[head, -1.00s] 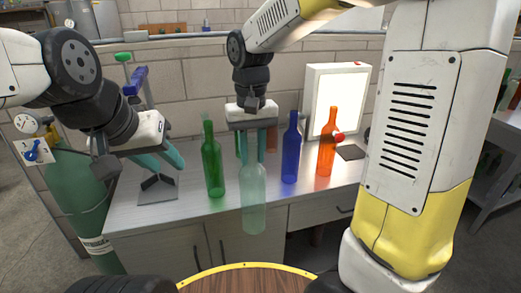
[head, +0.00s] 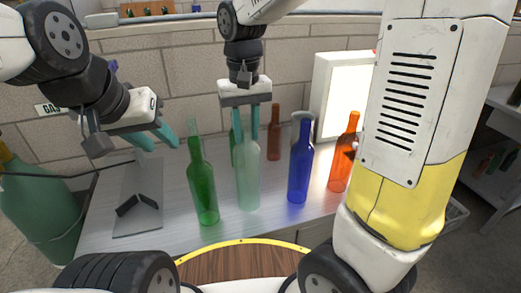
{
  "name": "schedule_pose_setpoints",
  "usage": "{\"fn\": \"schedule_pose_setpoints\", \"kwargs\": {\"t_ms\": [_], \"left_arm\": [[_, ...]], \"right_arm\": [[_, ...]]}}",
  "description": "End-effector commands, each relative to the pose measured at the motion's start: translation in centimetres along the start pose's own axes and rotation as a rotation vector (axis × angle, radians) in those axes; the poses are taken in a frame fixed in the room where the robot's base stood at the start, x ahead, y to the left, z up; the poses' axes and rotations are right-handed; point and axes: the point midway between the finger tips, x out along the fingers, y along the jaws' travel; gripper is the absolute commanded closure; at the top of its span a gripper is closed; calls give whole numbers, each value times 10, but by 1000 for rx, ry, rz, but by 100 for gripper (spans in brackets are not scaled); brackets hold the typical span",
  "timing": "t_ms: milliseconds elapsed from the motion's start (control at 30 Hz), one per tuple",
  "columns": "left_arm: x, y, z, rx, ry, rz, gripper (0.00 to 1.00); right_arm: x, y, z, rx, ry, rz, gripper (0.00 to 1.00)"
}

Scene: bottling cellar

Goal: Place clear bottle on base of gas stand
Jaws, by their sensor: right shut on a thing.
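The clear, pale green-tinted bottle (head: 247,178) is upright at the middle of the bench view. My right gripper (head: 247,128) reaches down from above and is shut on its neck. I cannot tell whether its bottom touches the bench top. The gas stand's flat grey base (head: 138,212), with a black V-shaped stop (head: 137,203) on it, is on the bench at the left. The upper part of the stand is mostly hidden behind my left arm. My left gripper (head: 158,138) is above and beside the stand, empty, with its teal fingers apart.
A green bottle (head: 203,190) stands between the clear bottle and the stand base. A blue bottle (head: 300,165), an orange bottle (head: 344,155) and a brown bottle (head: 274,135) stand to the right. A lit panel (head: 337,95) is behind. A green gas cylinder (head: 42,210) stands left of the bench.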

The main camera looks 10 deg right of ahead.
Motion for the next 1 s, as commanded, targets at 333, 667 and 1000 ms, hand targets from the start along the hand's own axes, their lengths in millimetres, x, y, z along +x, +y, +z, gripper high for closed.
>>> {"fn": "schedule_pose_setpoints", "kwargs": {"t_ms": [333,667,1000], "left_arm": [[0,0,0,0,0,0,64],[0,0,0,0,0,0,64],[0,0,0,0,0,0,64]], "right_arm": [[3,22,-31,4,0,0,100],[11,67,-92,4,0,1,100],[14,88,-124,1,1,0,100]]}}
